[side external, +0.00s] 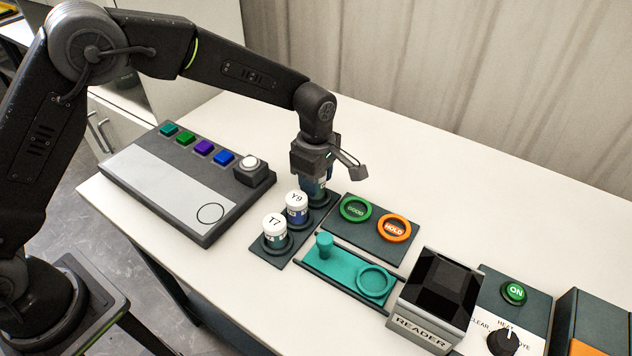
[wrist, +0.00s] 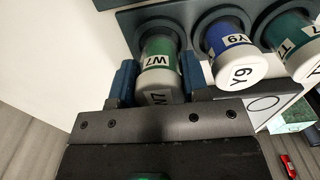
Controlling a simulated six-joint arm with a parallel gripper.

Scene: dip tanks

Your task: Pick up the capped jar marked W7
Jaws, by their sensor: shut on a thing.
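The capped jar marked W7 (wrist: 160,60) has a green body, a white label and a white cap. In the wrist view it stands between the two blue fingers of my gripper (wrist: 158,82), which is shut on it. The jar's base is at a dark ring of the rack (wrist: 125,22); I cannot tell whether it is lifted at all. In the side view my gripper (side external: 314,180) is over the rack's far end and hides most of the jar.
Jar Y9 (side external: 296,208) and jar T7 (side external: 275,232) stand in the rack close beside. A button panel (side external: 165,185) lies left. GOOD (side external: 355,209) and HOLD (side external: 394,228) rings, a teal tray (side external: 335,268) and the READER (side external: 436,300) are right. The table behind is clear.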

